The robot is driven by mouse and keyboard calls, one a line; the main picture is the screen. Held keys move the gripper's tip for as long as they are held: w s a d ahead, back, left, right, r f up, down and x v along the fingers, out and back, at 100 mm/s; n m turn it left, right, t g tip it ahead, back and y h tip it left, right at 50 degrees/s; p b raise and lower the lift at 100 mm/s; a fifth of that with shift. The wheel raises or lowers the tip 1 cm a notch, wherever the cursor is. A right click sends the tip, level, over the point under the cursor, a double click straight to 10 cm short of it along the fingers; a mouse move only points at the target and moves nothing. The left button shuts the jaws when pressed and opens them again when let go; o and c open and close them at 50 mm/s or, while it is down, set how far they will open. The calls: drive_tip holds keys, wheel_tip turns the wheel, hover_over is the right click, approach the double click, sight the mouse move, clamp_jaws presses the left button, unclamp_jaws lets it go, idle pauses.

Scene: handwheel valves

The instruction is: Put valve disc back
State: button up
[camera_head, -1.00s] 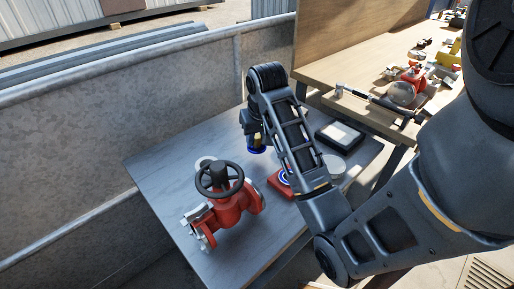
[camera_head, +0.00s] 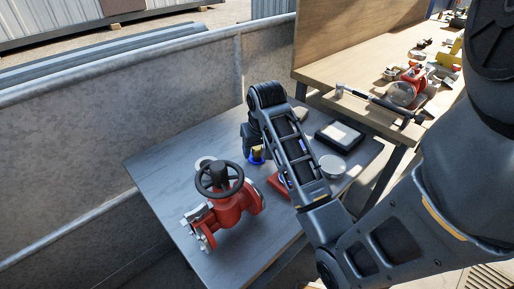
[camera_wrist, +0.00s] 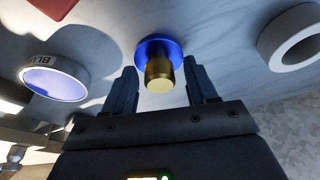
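The valve disc is a blue round disc (camera_head: 257,157) with a brass stem, on the grey table. In the wrist view the blue disc (camera_wrist: 151,48) shows its brass stem pointing toward the camera. My gripper (camera_wrist: 160,68) is open, one finger on each side of the stem, with a visible gap on both sides. In the head view my arm partly hides the gripper. A red valve (camera_head: 228,207) with a black handwheel (camera_head: 219,178) stands to the left front of the disc.
A round item with a blue face marked "BLU" (camera_wrist: 56,82) and a white ring (camera_wrist: 292,40) lie beside the disc. A red block (camera_head: 277,183), white round item (camera_head: 333,166) and black tray (camera_head: 340,137) are on the table. A wooden workbench (camera_head: 350,70) stands behind right.

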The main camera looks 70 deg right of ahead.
drive_tip(key=p+v, duration=0.5)
drive_tip(key=v, duration=0.7)
drive_tip(key=shift+r, duration=0.15)
drive_tip(key=shift+s, duration=0.1)
idle(0.6)
